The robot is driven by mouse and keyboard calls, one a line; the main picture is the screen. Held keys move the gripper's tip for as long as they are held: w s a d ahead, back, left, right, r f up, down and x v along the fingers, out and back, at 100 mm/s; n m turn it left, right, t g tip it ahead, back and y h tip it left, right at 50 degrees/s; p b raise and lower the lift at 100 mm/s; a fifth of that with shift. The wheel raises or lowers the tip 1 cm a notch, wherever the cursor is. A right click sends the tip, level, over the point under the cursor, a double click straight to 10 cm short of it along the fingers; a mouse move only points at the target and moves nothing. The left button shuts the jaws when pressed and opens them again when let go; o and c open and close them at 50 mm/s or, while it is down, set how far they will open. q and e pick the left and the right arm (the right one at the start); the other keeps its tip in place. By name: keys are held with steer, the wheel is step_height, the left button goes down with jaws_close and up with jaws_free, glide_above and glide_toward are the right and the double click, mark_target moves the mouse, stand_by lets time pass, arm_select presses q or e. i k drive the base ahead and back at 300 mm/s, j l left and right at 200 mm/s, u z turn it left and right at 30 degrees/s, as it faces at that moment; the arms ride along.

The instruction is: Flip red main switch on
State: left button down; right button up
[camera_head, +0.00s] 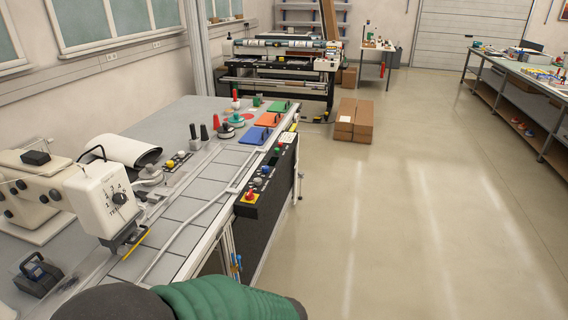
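A red knob on a yellow plate (250,196), which looks like the red main switch, sits at the near end of a dark control panel (270,172) on the right side of the long workbench. It is too small to tell its on or off position. Several coloured buttons and knobs line the panel beyond it. Neither of my grippers is in view.
The workbench (176,211) carries a white machine head with a dial (106,200), a black-handled weight (38,274), and orange (255,135), blue and green plates. Cardboard boxes (354,120) stand beyond it. The floor (420,220) to the right is clear.

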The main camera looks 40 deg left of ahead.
mark_target(250, 196)
steer(key=i+j+u, duration=0.15)
steer(key=i+j, duration=1.45)
steer(key=j, duration=0.15)
steer(key=i+j, duration=0.1)
steer(key=j, duration=0.15)
